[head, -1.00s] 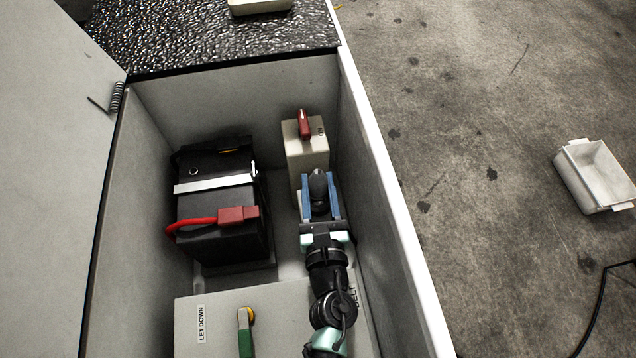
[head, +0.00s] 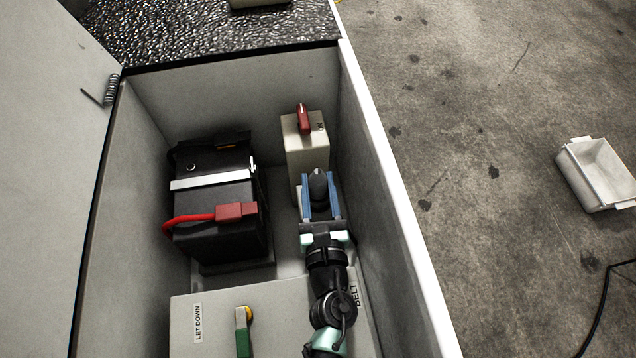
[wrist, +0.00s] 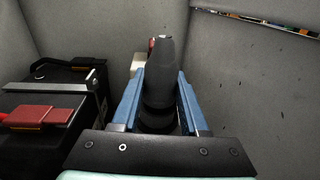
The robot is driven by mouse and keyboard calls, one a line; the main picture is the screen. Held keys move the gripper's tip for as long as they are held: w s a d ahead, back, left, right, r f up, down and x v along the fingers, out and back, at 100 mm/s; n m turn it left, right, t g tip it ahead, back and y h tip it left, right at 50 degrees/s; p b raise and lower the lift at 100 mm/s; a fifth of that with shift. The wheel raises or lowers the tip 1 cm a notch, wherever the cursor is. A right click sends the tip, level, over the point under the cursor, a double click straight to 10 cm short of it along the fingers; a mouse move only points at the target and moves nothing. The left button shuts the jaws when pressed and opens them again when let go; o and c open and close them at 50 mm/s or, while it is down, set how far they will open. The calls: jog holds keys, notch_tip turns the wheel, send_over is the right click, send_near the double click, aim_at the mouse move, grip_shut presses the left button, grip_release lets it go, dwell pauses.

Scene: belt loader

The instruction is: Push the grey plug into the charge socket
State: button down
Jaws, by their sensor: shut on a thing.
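My gripper (head: 319,203) reaches down into the grey compartment with its blue fingers shut on a dark grey plug (head: 318,186). In the wrist view the plug (wrist: 160,80) stands upright between the two fingers (wrist: 155,105), its rounded end toward the camera. The plug sits just in front of a cream box (head: 306,155) with a red switch handle. The charge socket cannot be made out. The plug's lower end is hidden, so I cannot tell whether it touches or enters anything.
A black battery (head: 215,190) with a white strap, a red connector (head: 236,212) and a red cable stands to the left. A panel marked LET DOWN (head: 215,300) with a green-handled lever (head: 243,335) is nearer. The compartment's right wall (head: 375,200) is close to my gripper.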

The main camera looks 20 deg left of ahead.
jog(key=shift+f, duration=0.35)
